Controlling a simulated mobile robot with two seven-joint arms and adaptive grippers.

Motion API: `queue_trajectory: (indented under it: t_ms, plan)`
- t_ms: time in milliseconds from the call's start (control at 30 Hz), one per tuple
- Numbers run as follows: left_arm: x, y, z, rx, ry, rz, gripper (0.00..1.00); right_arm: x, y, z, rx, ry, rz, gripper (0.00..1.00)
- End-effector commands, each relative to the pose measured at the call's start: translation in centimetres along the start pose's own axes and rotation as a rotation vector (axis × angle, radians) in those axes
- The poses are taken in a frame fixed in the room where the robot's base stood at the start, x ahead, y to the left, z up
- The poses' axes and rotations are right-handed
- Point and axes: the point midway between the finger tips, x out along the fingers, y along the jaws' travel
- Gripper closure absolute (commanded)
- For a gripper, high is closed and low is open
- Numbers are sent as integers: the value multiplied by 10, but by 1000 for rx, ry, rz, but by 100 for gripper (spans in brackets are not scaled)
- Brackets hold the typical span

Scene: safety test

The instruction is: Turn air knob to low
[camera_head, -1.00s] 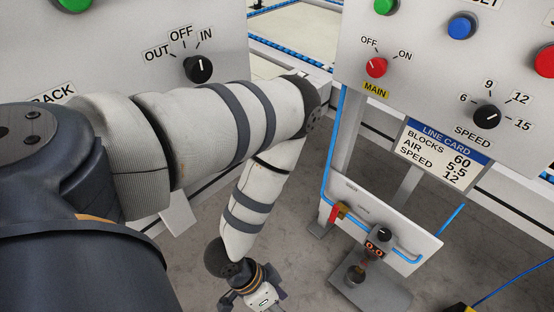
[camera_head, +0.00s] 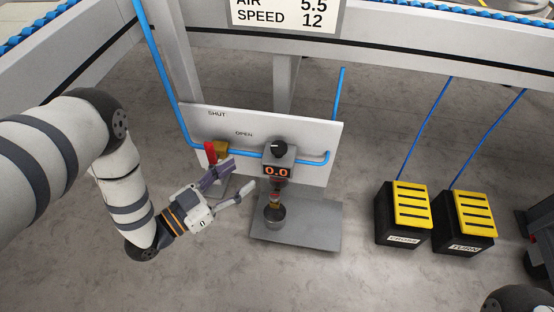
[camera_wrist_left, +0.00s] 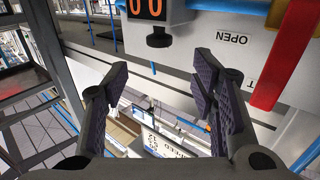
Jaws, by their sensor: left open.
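The black air knob (camera_head: 278,148) sits on top of a grey regulator with an orange display (camera_head: 277,171) reading 0.0. In the left wrist view, which shows the panel upside down, the knob (camera_wrist_left: 158,37) lies beyond and between the fingers. My left gripper (camera_head: 240,176) is open and empty, left of the regulator and apart from the knob; its fingers show in the left wrist view (camera_wrist_left: 160,80). The knob's exact pointer setting is too small to read. My right gripper is not in view.
A red valve lever (camera_head: 211,153) stands on the panel (camera_head: 318,137) close to my left fingers. A metal cup (camera_head: 275,214) is below the regulator above a grey plate (camera_head: 315,235). Two black-and-yellow pedals (camera_head: 412,205) (camera_head: 470,210) stand on the floor at right.

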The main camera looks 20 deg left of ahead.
Motion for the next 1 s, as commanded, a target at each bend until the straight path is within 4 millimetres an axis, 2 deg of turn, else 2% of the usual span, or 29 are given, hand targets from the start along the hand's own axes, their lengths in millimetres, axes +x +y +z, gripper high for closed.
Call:
queue_trajectory:
  t_ms: [300, 433, 600, 833, 867, 1000]
  plan:
    - [74, 1, -1, 0, 2, 2, 48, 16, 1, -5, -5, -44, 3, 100]
    - [100, 0, -2, 0, 1, 1, 48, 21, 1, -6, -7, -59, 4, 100]
    - [116, 1, -3, -1, 1, 0, 48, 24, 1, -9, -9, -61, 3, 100]
    - [117, 1, -4, -1, 0, 0, 48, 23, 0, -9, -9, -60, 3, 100]
    - [117, 1, -4, -1, 0, 0, 50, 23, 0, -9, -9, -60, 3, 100]
    - [117, 1, -4, -1, 0, 0, 82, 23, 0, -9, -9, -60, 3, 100]
